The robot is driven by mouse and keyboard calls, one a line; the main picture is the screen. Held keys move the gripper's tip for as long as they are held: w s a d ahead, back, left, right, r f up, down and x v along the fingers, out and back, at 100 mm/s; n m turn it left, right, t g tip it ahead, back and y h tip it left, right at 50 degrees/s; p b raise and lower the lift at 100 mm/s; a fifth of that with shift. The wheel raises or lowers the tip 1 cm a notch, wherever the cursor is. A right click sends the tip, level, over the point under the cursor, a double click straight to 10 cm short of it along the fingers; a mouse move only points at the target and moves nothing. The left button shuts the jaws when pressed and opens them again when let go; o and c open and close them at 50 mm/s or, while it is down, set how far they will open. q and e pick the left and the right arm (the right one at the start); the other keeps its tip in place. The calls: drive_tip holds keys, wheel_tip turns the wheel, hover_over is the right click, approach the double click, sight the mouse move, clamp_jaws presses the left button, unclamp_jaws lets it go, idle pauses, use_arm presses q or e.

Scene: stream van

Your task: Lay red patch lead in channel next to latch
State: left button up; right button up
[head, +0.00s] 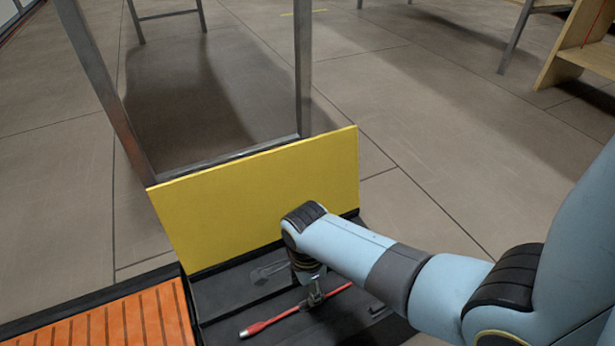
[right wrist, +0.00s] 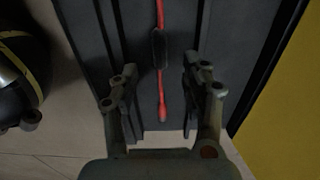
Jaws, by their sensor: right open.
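The red patch lead (head: 262,326) lies on a dark grooved surface (head: 225,305) in the head view, roughly parallel to the foot of the yellow panel. My left gripper is not in view.
The yellow panel (head: 260,200) stands upright behind the dark surface. An orange slatted surface (head: 110,325) lies at the lower left. A small dark piece (head: 376,309) sits right of the gripper. A metal frame (head: 302,70) stands behind the panel.

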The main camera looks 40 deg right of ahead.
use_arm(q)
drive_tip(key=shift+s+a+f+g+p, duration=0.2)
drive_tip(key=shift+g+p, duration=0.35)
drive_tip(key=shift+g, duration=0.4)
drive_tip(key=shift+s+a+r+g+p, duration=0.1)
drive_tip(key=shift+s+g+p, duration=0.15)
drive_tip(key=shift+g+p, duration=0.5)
use_arm(e)
drive_tip(key=shift+r, duration=1.9)
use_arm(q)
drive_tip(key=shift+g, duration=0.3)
use_arm(e)
drive_tip(key=shift+s, duration=0.1)
drive_tip(key=s+d+r+n+t, duration=0.1)
drive_tip(key=s+r+n+t, duration=0.3)
drive_tip(key=r+n, duration=0.6)
drive_tip(key=s+d+r+n+t, duration=0.1)
drive_tip(key=s+r+n+t, duration=0.3)
drive_tip(key=s+r+n, duration=0.3)
wheel_tip(320, 180, up, 4)
drive_tip(key=n, duration=0.4)
drive_tip(key=shift+s+d+f+n+t, duration=0.2)
drive_tip(key=shift+s+f+n+t, duration=0.05)
drive_tip(key=shift+n+t, duration=0.05)
